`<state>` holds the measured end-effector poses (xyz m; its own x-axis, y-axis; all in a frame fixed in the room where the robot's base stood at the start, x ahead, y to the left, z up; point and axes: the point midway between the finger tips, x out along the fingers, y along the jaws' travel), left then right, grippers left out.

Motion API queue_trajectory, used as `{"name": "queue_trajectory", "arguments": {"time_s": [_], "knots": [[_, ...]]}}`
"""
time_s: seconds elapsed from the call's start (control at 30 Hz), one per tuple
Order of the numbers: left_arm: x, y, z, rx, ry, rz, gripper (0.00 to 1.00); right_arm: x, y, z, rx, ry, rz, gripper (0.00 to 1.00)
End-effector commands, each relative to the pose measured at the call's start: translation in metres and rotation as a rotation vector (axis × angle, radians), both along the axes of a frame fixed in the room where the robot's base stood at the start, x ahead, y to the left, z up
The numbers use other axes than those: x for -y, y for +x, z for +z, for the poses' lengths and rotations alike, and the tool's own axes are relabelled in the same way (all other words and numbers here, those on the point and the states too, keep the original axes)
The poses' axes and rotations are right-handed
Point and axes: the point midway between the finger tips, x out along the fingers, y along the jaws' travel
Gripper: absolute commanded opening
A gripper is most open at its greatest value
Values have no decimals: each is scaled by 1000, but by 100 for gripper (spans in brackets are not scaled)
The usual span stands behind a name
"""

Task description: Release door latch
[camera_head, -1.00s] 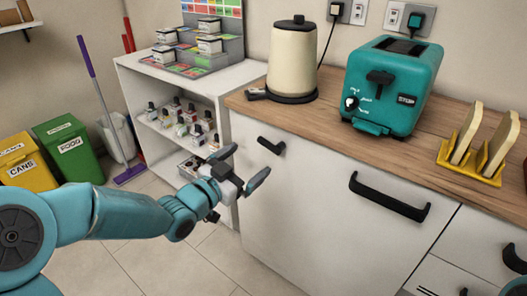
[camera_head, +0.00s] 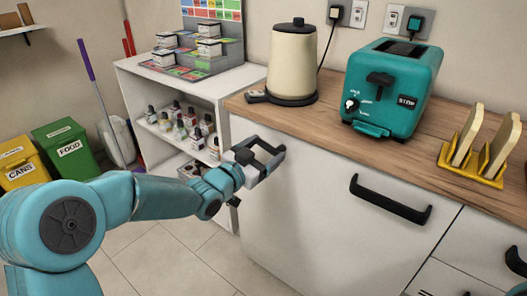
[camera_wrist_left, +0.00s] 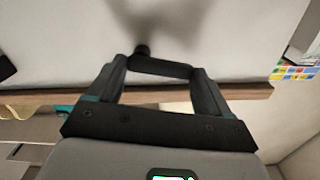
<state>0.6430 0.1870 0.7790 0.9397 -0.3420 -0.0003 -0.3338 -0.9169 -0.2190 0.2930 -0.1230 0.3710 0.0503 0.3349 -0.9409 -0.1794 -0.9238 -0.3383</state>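The door latch is a small black lever handle (camera_head: 268,147) near the top left of the white cabinet door (camera_head: 310,205). In the left wrist view the black lever (camera_wrist_left: 160,67) lies between my fingertips, with its round pivot at its left end. My left gripper (camera_head: 268,154) is at the latch with its fingers apart on either side of the lever. The fingers also show in the left wrist view (camera_wrist_left: 160,80). Whether they touch the lever I cannot tell. In the head view the gripper partly covers the latch. My right gripper is not in view.
A long black handle (camera_head: 390,200) sits right of the latch on the cabinet front. The wooden worktop (camera_head: 340,132) above holds a cream kettle (camera_head: 292,62), teal toaster (camera_head: 392,85) and yellow toast rack (camera_head: 470,165). An open white shelf unit (camera_head: 125,75) stands to the left.

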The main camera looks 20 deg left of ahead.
Motion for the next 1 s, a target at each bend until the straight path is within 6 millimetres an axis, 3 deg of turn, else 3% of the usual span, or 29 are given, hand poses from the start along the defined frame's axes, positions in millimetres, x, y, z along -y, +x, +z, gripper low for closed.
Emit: {"name": "queue_trajectory", "arguments": {"time_s": [0.3, 0.6, 0.63, 0.7, 1.0], "knots": [[-1, 0, -6, -73, -199, -1, 49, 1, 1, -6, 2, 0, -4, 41], [-1, 0, -6, -82, -225, -1, 49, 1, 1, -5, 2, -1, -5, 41], [-1, 0, -6, -82, -225, -1, 83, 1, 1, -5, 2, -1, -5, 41], [-1, 0, -6, -82, -225, -1, 100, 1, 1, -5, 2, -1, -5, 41], [-4, -5, -5, -80, -222, 0, 100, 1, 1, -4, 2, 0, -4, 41]]}}
